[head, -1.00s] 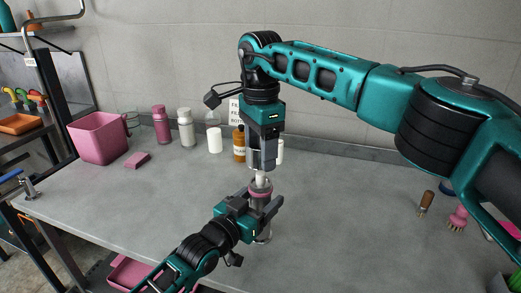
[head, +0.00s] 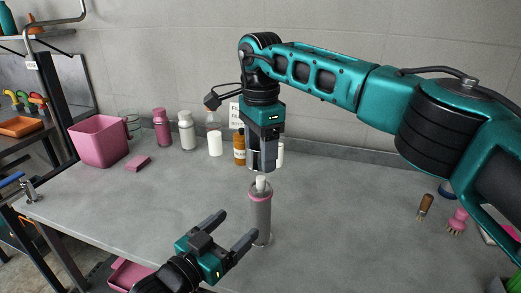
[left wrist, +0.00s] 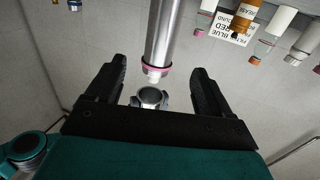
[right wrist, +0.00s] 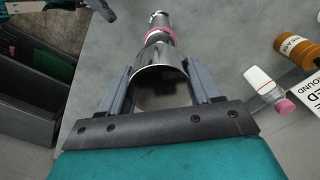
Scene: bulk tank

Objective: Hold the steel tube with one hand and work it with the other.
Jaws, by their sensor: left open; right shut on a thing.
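The steel tube (head: 261,220) stands upright on the grey bench, with a pink band and a white top end. It also shows in the left wrist view (left wrist: 163,35), where the picture is upside down. My right gripper (head: 263,168) is pointed down just above the tube. It is shut on a hollow steel piece (right wrist: 163,62), whose round open end (left wrist: 150,96) faces the tube's white end. A small gap separates them in the left wrist view.
Several bottles (head: 186,130), a pink container (head: 98,140) and a pink block (head: 138,162) stand at the back left. A brown-handled brush (head: 425,205) and a pink brush (head: 457,220) are at the right. The bench around the tube is clear.

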